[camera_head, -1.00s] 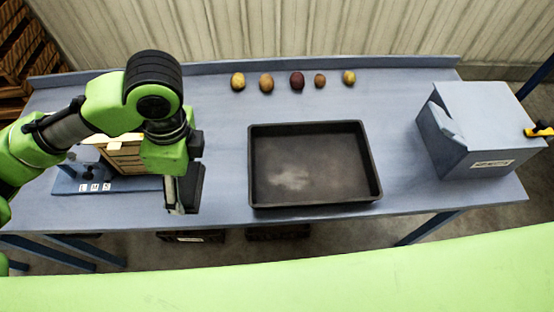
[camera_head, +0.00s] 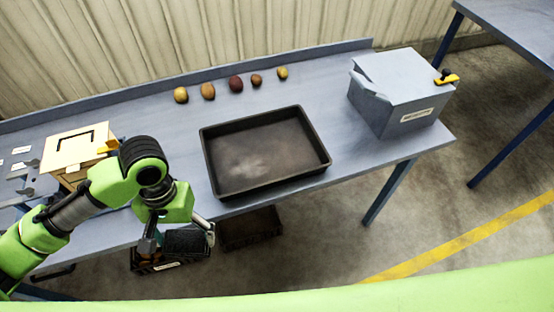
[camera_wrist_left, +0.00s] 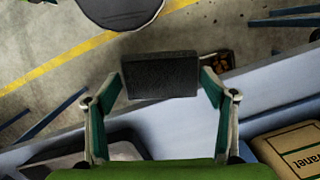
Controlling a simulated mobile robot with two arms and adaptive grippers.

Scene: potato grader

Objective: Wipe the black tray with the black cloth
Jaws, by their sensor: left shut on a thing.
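The black tray (camera_head: 209,163) lies flat on the blue-grey table, with a pale smudge (camera_head: 251,164) on its floor. My left gripper (camera_head: 181,240) is at the table's front edge, left of and nearer than the tray, and apart from it. It is shut on the black cloth (camera_head: 186,243), which looks like a dark block. In the left wrist view the cloth (camera_wrist_left: 160,75) sits between the two fingers of the left gripper (camera_wrist_left: 160,84). My right gripper is not in view.
Several potatoes (camera_head: 236,84) lie in a row behind the tray. A grey box (camera_head: 400,90) stands right of it. A wooden box (camera_head: 78,150) stands at the table's left. Dark crates (camera_head: 250,228) are below the table. The tabletop around the tray is clear.

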